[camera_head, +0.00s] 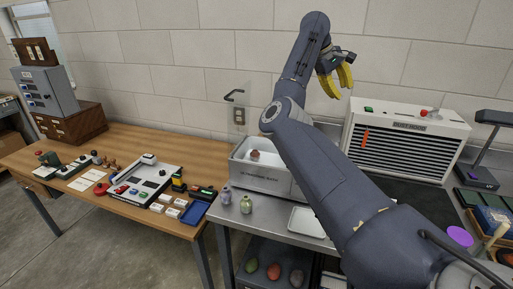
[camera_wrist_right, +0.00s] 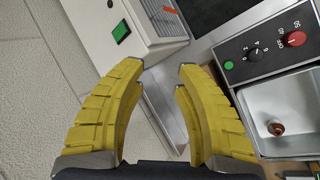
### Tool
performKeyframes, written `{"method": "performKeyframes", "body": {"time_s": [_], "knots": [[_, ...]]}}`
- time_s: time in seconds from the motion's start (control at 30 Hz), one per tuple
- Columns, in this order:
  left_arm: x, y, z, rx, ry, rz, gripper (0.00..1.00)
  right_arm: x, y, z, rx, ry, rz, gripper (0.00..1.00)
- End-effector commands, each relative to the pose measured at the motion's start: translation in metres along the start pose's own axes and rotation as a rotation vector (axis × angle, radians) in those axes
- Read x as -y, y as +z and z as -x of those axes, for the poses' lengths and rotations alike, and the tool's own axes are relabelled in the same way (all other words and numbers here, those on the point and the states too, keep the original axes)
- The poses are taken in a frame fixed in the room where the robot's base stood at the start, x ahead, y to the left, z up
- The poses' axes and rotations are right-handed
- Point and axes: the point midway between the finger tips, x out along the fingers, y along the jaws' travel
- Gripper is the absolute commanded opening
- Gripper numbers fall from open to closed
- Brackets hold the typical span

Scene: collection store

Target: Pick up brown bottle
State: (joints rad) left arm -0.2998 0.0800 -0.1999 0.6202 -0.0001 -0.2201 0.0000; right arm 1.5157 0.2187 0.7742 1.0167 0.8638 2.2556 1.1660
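A small brown object (camera_head: 255,155), likely the brown bottle, is inside the grey metal basin (camera_head: 266,180) at the middle of the head view. In the right wrist view the same brown object (camera_wrist_right: 276,128) lies in the basin (camera_wrist_right: 252,108) at the right edge. It is too small to make out its shape clearly. My right gripper (camera_head: 344,80), with yellow fingers, is raised high, above and to the right of the basin. In the wrist view its fingers (camera_wrist_right: 162,78) are apart with nothing between them. My left gripper is not in view.
Two small bottles, one purplish (camera_head: 226,195) and one greenish (camera_head: 246,204), stand before the basin. A white tray (camera_head: 307,222) lies to their right. A white louvred unit (camera_head: 408,140) stands at the right back. A wooden table (camera_head: 150,140) with many items is at left.

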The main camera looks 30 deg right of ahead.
Motion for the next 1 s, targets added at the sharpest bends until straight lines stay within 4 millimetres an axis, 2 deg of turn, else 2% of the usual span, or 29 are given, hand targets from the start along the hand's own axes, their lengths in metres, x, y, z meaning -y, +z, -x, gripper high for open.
{"method": "performKeyframes", "body": {"time_s": [0.03, 0.1, 0.2, 0.3, 0.4, 0.53, 0.63, 1.0], "knots": [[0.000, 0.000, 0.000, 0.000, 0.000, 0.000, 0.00, 0.037, -0.028, 0.004, -0.061, -0.072, 0.048, 0.32], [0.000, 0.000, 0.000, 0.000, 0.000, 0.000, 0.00, 0.084, -0.058, 0.009, -0.137, -0.171, 0.103, 0.32], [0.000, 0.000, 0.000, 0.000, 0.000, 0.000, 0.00, 0.143, -0.091, 0.022, -0.227, -0.295, 0.172, 0.32], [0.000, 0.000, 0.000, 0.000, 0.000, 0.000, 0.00, 0.190, -0.112, 0.035, -0.294, -0.395, 0.226, 0.32], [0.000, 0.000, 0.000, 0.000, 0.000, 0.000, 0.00, 0.223, -0.125, 0.046, -0.339, -0.465, 0.265, 0.32], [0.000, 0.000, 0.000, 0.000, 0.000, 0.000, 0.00, 0.247, -0.134, 0.053, -0.369, -0.517, 0.291, 0.32], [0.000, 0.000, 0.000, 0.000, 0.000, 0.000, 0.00, 0.257, -0.138, 0.049, -0.376, -0.531, 0.298, 0.32], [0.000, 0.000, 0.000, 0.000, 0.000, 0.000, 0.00, 0.291, -0.154, -0.003, -0.374, -0.529, 0.298, 0.32]]}}
